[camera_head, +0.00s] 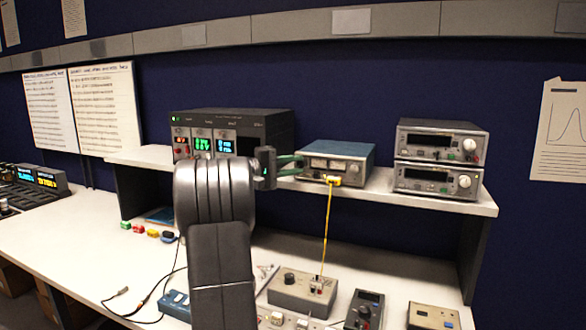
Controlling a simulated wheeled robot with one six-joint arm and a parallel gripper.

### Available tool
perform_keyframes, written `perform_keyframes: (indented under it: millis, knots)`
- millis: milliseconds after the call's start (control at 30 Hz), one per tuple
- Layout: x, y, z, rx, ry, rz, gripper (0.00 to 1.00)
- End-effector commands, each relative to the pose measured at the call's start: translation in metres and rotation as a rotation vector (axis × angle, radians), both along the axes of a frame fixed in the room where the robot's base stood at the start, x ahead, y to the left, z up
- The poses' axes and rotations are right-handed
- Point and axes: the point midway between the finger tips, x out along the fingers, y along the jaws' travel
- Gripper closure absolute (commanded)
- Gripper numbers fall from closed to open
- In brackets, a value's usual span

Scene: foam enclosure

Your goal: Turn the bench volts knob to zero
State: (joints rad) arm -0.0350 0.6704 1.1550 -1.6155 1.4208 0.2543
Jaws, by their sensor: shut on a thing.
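My gripper (301,165) is at the left end of the front of a teal bench unit (352,150) on the raised shelf. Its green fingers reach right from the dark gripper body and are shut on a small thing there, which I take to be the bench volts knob. The fingers hide the knob, so its pointer and setting cannot be read. The teal unit has two small meters (328,164) on its front. A yellow lead (326,230) runs from its front down to a grey box (302,291) on the bench.
A dark supply with lit displays (270,125) stands left of the teal unit, partly behind my arm. Two stacked grey instruments (440,157) stand to the right on the shelf (400,196). Several small boxes and a black cable lie on the lower bench (90,240).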

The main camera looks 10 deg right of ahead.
Motion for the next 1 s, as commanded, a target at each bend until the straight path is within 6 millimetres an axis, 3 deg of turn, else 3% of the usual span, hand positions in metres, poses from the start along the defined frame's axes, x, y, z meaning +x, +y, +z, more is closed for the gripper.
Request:
perform_keyframes:
  millis: [400, 433, 533, 833, 1000]
  knots:
    - [0.000, 0.000, 0.000, -0.007, 0.006, 0.000, 1.00]
    - [0.000, 0.000, 0.000, -0.007, 0.006, 0.000, 0.75]
    - [0.000, 0.000, 0.000, -0.007, 0.006, 0.000, 0.56]
    - [0.000, 0.001, -0.001, -0.006, 0.005, 0.000, 0.55]
    - [-0.002, 0.017, -0.002, -0.006, 0.005, 0.003, 0.55]
